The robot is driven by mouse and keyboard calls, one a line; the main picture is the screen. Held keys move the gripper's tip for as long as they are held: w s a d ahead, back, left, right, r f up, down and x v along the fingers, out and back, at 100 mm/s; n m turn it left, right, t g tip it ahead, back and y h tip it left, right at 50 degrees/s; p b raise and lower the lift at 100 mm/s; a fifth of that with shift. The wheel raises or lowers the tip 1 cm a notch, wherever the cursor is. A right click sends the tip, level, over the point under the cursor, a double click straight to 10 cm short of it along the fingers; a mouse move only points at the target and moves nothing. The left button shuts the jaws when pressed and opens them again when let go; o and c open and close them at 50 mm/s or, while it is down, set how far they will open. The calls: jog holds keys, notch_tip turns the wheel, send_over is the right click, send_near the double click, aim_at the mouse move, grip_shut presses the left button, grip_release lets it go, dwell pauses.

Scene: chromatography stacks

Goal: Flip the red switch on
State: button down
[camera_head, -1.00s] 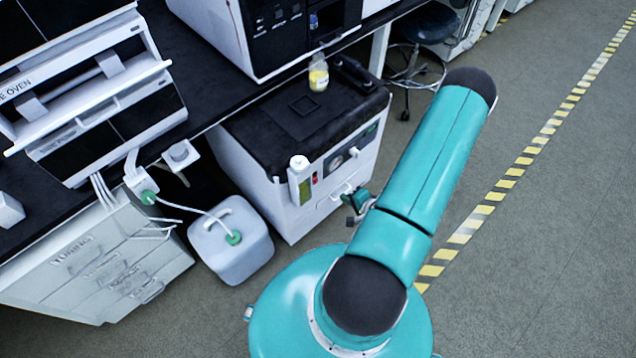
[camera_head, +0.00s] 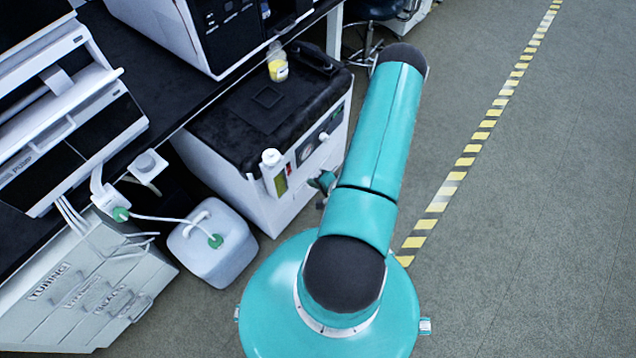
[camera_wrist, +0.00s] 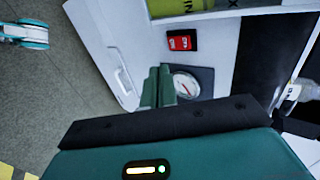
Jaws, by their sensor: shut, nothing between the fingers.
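The red switch (camera_wrist: 182,40) is a small red rocker in a black frame on the white front panel of a cabinet. In the wrist view it lies just beyond my gripper's tips and a little to the right. In the head view it is a small red spot (camera_head: 289,169). My gripper (camera_wrist: 160,70) is shut and empty, with its green fingers together in front of the panel. It partly covers the round gauge (camera_wrist: 186,84). In the head view my gripper (camera_head: 324,182) is mostly hidden behind my arm. I cannot tell whether it touches the panel.
A jug (camera_head: 212,250) stands left. Open floor lies right.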

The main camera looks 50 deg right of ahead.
aim_at(289, 171)
jog(key=w+r+x, duration=0.1)
jog(key=x, duration=0.7)
jog(key=shift+w, duration=0.35)
jog(key=shift+w, duration=0.2)
jog(key=shift+r, duration=0.1)
jog(key=shift+r, duration=0.75)
jog(key=shift+s, duration=0.1)
